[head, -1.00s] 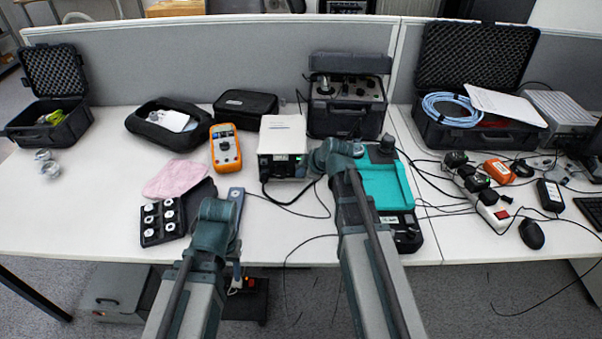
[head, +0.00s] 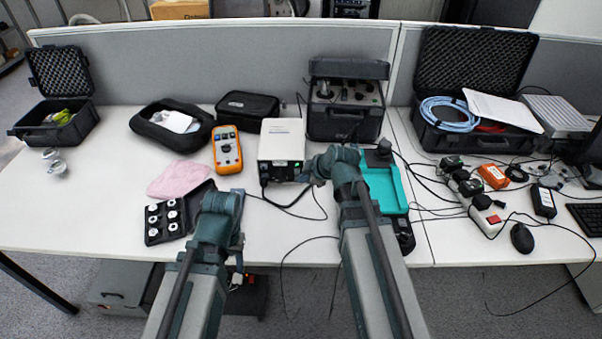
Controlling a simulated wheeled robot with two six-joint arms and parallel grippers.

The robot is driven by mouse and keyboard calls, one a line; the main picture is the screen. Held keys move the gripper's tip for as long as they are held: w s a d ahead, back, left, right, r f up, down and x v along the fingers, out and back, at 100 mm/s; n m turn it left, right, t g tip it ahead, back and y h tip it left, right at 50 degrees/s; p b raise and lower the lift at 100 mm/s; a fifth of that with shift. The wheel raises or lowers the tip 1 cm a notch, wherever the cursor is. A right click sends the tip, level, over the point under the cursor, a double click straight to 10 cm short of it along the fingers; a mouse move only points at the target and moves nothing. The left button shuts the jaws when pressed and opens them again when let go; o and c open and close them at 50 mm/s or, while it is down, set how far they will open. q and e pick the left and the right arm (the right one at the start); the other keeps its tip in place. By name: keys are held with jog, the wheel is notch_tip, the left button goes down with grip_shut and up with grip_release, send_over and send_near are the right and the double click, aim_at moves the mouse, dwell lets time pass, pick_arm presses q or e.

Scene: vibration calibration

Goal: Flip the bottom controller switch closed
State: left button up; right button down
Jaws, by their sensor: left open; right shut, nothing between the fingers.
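The controller appears to be the white box (head: 282,138) standing mid-table, with a dark front panel and a small green light at its lower right. Its individual switches are too small to tell apart, so I cannot read the bottom switch's position. My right gripper (head: 305,172) is shut and empty, pointing left close to the right end of the front panel; I cannot tell whether it touches. My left gripper (head: 238,258) is open and hangs low near the table's front edge, left of the controller; its fingers are mostly hidden by my arm.
A teal tray (head: 385,190) lies right of my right wrist. An orange multimeter (head: 227,150), a pink cloth (head: 180,178) and a black holder with white knobs (head: 165,219) lie to the left. A dark instrument case (head: 345,118) stands behind. Black cables (head: 300,210) cross the table front.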

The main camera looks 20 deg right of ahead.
jog(key=p+v, duration=0.2)
jog(key=v, duration=0.1)
jog(key=w+p+v, duration=0.1)
jog(key=v, duration=0.1)
jog(key=shift+s+d+r+p, duration=0.15)
jog(key=shift+d+r+p, duration=0.15)
jog(key=shift+r, duration=0.2)
jog(key=s+a+f+m+g+h+p, duration=0.1)
jog(key=s+a+m+g+h+p, duration=0.2)
jog(key=s+a+m+g, duration=0.4)
jog(key=s+a+m+h, duration=0.1)
jog(key=s+a+m, duration=0.1)
jog(key=s+a, duration=0.5)
jog(key=shift+s+a+m+g+p, duration=0.3)
jog(key=shift+s+a, duration=0.05)
jog(key=shift+s, duration=1.65)
jog(key=shift+d, duration=0.1)
